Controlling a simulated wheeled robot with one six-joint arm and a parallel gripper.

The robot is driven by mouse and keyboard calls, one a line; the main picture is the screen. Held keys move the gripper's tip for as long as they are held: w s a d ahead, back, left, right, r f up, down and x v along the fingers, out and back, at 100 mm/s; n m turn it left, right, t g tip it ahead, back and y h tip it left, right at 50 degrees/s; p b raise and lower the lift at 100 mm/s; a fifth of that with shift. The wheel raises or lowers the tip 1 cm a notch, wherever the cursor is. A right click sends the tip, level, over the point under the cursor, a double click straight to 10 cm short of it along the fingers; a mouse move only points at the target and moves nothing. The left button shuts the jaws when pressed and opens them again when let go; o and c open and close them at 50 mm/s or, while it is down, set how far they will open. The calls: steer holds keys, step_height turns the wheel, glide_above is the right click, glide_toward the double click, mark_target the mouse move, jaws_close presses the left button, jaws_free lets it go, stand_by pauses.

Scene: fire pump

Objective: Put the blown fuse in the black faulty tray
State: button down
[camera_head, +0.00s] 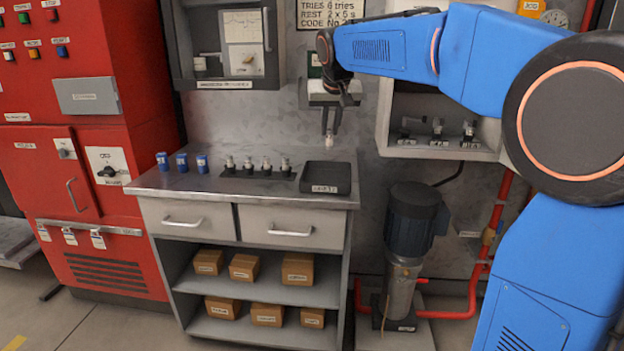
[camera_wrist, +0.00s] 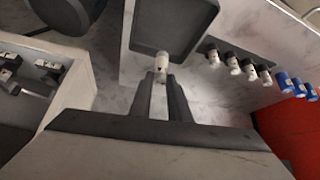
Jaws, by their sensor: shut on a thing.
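My gripper (camera_head: 329,132) is shut on a small white fuse (camera_head: 329,141) and holds it in the air above the back of the black tray. In the wrist view the fuse (camera_wrist: 160,65) sits between the two fingertips (camera_wrist: 160,84), with the tray just beyond it. The black faulty tray (camera_head: 324,188) stands at the right end of the metal bench top, with a label on its front. It also shows in the wrist view (camera_wrist: 211,12). The part of the tray's floor that I see is empty.
Several fuses (camera_head: 247,165) stand in a row on a dark base left of the tray. Several blue cylinders (camera_head: 181,163) stand farther left. An open wall box (camera_head: 440,148) holding more fuses is on the right. A pump (camera_head: 416,222) stands right of the bench.

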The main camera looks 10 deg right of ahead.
mark_target(328, 142)
steer(key=f, duration=0.5)
steer(key=shift+w+a, duration=0.1)
steer(key=shift+a, duration=0.15)
steer(key=shift+f, duration=2.6)
steer(key=shift+f, duration=0.1)
steer(key=c, duration=1.7)
jaws_free()
steer(key=shift+o, duration=0.2)
steer(key=d+v, duration=0.1)
steer(key=v, duration=1.1)
steer(key=s+d+f, duration=0.2)
steer(key=s+f, duration=0.6)
steer(key=s, duration=0.4)
steer(key=s+d+f+n+g, duration=0.1)
steer(key=s+d+f, duration=0.1)
steer(key=s+f, duration=0.5)
steer(key=s+d+f, duration=0.2)
steer(key=s+f, duration=0.6)
steer(key=s, duration=1.1)
steer(key=shift+d+f+g+y, duration=0.3)
steer(key=shift+d+g+y, duration=0.1)
